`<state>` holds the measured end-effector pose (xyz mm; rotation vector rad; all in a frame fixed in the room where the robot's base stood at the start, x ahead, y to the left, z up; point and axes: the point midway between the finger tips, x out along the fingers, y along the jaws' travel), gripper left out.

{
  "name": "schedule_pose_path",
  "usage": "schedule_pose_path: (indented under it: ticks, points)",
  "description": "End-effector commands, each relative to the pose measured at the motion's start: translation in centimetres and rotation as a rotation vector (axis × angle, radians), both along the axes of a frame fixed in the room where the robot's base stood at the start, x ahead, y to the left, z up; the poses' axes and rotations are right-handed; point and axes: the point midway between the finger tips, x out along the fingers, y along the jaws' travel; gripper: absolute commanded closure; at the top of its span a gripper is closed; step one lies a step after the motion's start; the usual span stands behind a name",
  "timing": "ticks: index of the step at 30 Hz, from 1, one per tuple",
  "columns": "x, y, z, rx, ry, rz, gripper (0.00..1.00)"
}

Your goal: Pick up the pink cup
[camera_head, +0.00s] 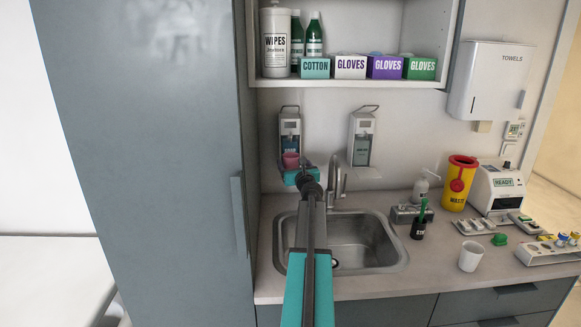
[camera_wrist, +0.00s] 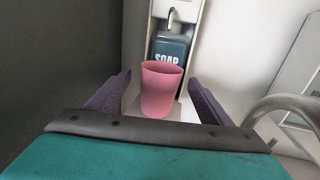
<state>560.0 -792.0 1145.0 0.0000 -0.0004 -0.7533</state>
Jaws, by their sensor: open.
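The pink cup (camera_wrist: 160,92) stands upright in the wrist view, in front of the soap dispenser (camera_wrist: 171,52) on the wall. It seems to rest on the dispenser's pale tray. My gripper (camera_wrist: 160,98) is open, with one dark finger on each side of the cup and visible gaps between them. In the head view the cup (camera_head: 291,160) shows small just above my teal gripper (camera_head: 300,176), at the left wall dispenser. My gripper hides the cup's lower part there.
A tall grey cabinet (camera_head: 160,160) stands close on the left. The tap (camera_head: 338,182) and sink (camera_head: 350,243) lie just right of and below my arm. A second dispenser (camera_head: 362,140) hangs to the right. A white cup (camera_head: 470,256) stands on the counter. A shelf (camera_head: 350,83) is above.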

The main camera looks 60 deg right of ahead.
Motion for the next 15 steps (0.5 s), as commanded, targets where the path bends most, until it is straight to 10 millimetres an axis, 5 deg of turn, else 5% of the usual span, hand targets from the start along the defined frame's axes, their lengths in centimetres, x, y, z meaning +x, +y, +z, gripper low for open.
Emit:
schedule_pose_path:
  ticks: [15]
  points:
    - [2.3, -2.5, -0.2, 0.001, 0.001, 0.0, 0.26]
